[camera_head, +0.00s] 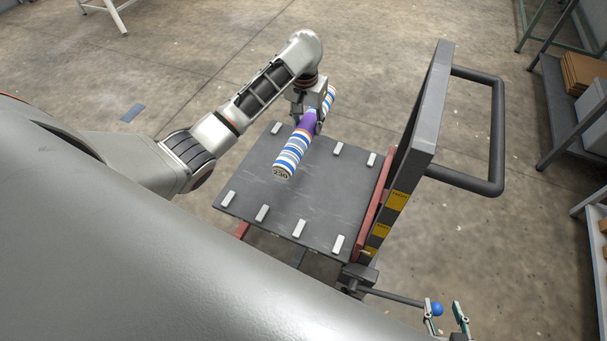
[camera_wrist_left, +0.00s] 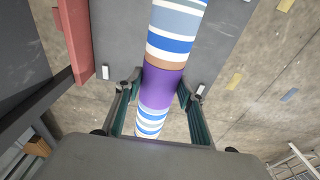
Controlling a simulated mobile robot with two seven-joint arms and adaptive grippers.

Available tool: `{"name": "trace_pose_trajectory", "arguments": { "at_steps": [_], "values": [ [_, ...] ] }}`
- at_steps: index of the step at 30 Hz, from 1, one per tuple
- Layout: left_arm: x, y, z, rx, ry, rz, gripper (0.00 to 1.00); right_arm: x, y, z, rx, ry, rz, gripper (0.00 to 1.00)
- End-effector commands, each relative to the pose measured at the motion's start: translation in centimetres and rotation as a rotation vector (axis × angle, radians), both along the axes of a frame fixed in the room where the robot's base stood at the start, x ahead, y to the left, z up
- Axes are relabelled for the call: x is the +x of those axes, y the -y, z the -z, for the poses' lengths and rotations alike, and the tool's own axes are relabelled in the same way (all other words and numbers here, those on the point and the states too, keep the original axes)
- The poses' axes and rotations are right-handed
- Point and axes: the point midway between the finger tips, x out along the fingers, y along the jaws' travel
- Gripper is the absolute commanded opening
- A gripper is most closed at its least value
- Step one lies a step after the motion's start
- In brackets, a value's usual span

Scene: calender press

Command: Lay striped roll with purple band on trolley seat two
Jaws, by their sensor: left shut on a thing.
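The striped roll (camera_head: 292,153) is white, blue and tan with a purple band (camera_head: 307,122) and a number on its near end. My left gripper (camera_head: 306,116) is shut on it around the purple band, as the left wrist view also shows on the roll (camera_wrist_left: 174,45) and band (camera_wrist_left: 160,87). The roll appears held above the dark trolley deck (camera_head: 300,195), its far end past the deck's far edge. White blocks line the deck's near edge (camera_head: 262,213) and far edge (camera_head: 338,148); one may be hidden behind the roll. Seat numbers are not readable. My right gripper (camera_head: 446,312) is open at lower right.
An upright dark panel with a handle (camera_head: 495,135) and yellow labels (camera_head: 397,200) stands at the deck's right. A rod with a blue knob (camera_head: 437,309) reaches my right gripper's fingers. Shelving (camera_head: 575,110) stands at far right. The deck holds no other roll.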

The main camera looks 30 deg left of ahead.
Motion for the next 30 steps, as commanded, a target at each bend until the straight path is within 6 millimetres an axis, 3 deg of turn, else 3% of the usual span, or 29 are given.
{"name": "trace_pose_trajectory", "arguments": {
  "at_steps": [11, 24, 30],
  "values": [
    [-1.2, -0.8, 4.7, 0.002, 0.000, 0.007, 0.05, -0.6, 0.3, -0.7, 0.000, -0.022, 0.015, 0.40],
    [-1.2, -0.9, 15.0, 0.004, 0.002, 0.007, 0.05, -0.6, 0.1, -0.6, 0.004, -0.021, 0.014, 0.40],
    [-1.0, -0.8, 18.4, 0.002, 0.006, 0.008, 0.05, -0.5, -0.3, -0.2, 0.007, -0.015, 0.006, 0.40]
  ]
}}
